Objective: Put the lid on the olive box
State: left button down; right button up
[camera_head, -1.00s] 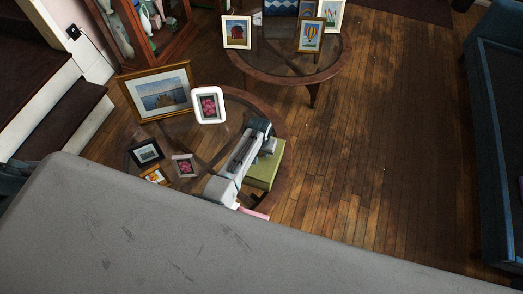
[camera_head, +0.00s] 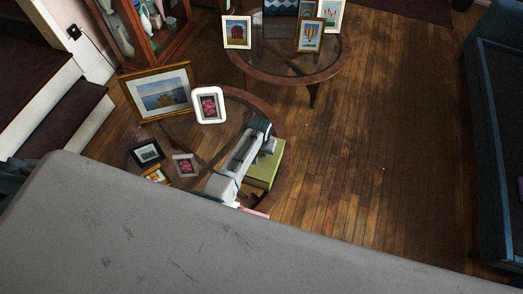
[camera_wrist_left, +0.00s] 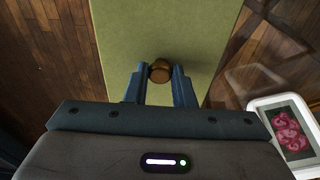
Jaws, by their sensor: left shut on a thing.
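My left gripper (camera_wrist_left: 159,82) is shut on the round brown knob (camera_wrist_left: 160,71) of the olive lid (camera_wrist_left: 165,28). The lid's flat, pale green top fills the middle of the left wrist view. In the head view my left gripper (camera_head: 268,146) is over an olive box shape (camera_head: 263,172) at the right edge of the near glass table. The arm hides part of it. I cannot tell lid from box there, nor whether the two touch. My right gripper is not in view.
The near round glass table (camera_head: 277,112) holds a gold-framed picture (camera_head: 163,93), a white-framed flower picture (camera_head: 208,105) and several small frames. A pink thing (camera_head: 254,213) shows beside my arm. A second glass table (camera_head: 336,63) with pictures stands behind. Wooden floor at right is clear.

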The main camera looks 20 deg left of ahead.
aim_at(261, 155)
pick_arm(q)
jog(key=shift+f, duration=0.1)
jog(key=shift+f+b, duration=0.55)
jog(key=shift+f, duration=0.1)
jog(key=c, duration=1.1)
grip_release()
jog(key=shift+c, duration=0.2)
jog(key=shift+r, duration=0.1)
jog(key=r, duration=0.3)
jog(key=r+p, duration=0.1)
jog(key=r, duration=0.2)
jog(key=s+r, duration=0.1)
jog(key=r, duration=0.2)
jog(key=shift+s+r, duration=0.15)
jog(key=shift+r, duration=0.6)
